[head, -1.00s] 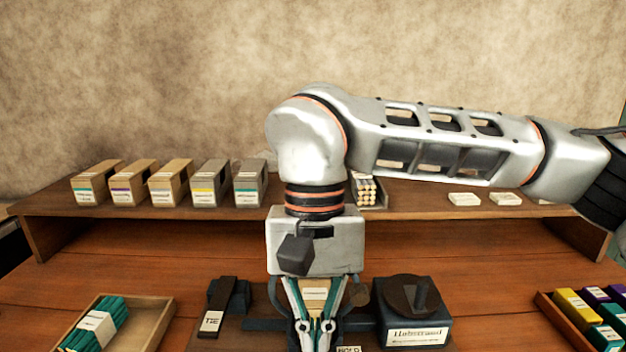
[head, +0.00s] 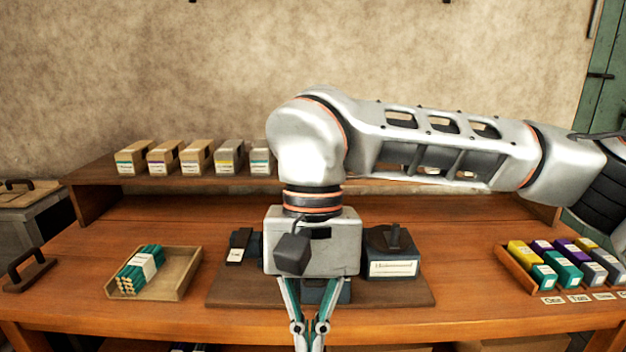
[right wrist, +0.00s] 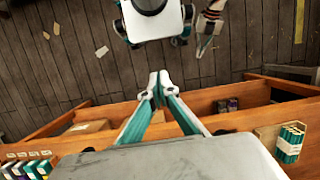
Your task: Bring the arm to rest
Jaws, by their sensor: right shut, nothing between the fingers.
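My right arm comes in from the right across the head view, its forearm level and its wrist pointing down. My right gripper (head: 309,345) hangs over the front of the bench, its fingers closed and empty; the bottom edge cuts off the tips. In the right wrist view its teal-and-grey fingers meet at the tips (right wrist: 158,80), above the floor before the bench front. The press stands behind my wrist on a brown board (head: 412,292), with a labelled dark block (head: 394,268) at right; its middle is hidden. What looks like my left gripper (right wrist: 205,42) hangs low; its jaws are unclear.
A wooden tray (head: 182,275) with a teal bundle (head: 140,270) is at left, a tray of coloured boxes (head: 515,272) at right. Several boxes (head: 195,157) line the back shelf (head: 115,178). The wooden floor (right wrist: 75,55) before the bench looks mostly clear.

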